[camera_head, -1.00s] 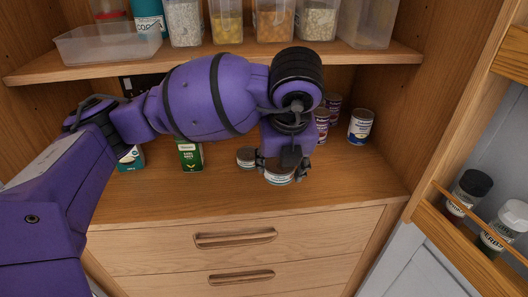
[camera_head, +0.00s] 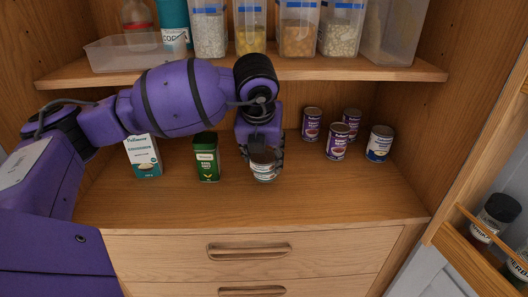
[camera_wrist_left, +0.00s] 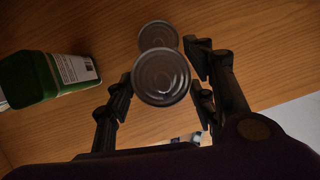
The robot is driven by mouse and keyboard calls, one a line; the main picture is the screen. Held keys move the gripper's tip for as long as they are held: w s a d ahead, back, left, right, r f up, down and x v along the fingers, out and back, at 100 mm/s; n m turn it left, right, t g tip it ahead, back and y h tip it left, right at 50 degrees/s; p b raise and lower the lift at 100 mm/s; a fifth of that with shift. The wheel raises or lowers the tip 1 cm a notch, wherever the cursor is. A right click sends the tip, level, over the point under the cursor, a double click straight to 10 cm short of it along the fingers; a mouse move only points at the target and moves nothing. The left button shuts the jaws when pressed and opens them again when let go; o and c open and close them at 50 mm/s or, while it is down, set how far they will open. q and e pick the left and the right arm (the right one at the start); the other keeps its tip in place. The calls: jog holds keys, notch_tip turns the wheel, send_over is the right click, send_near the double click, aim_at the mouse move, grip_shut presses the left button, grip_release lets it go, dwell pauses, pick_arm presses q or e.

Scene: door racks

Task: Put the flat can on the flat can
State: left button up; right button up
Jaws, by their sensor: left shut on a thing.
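My left gripper (camera_head: 262,152) points down and is shut on a flat can (camera_wrist_left: 161,77), whose round metal lid shows between the fingers in the left wrist view. In the head view the held can (camera_head: 262,158) is partly covered by the fingers. A second flat can (camera_head: 265,176) stands on the cabinet's counter, directly below it in the head view. In the left wrist view the second can (camera_wrist_left: 158,35) is partly covered by the held can and appears offset from it. I cannot tell whether the two cans touch. My right gripper is not in view.
A green tin (camera_head: 207,158) and a white-and-teal carton (camera_head: 144,157) stand left of the cans. Several labelled cans (camera_head: 337,142) stand at the back right. A shelf (camera_head: 300,68) with clear containers runs above. The counter's front (camera_head: 300,203) is clear.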

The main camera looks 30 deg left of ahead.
aim_at(265, 155)
pick_arm(q)
jog(key=w, duration=0.1)
jog(key=w+a, duration=0.1)
jog(key=w, duration=0.1)
jog(key=shift+w+a+r, duration=0.1)
jog(key=shift+w+a, duration=0.05)
jog(key=shift+a, duration=0.05)
jog(key=shift+w+a, duration=0.45)
jog(key=shift+w, duration=0.3)
notch_tip(265, 155, down, 3)
jog(key=shift+f+p, duration=0.2)
jog(key=shift+p, duration=0.3)
jog(key=shift+f, duration=0.3)
jog(key=o, duration=1.2)
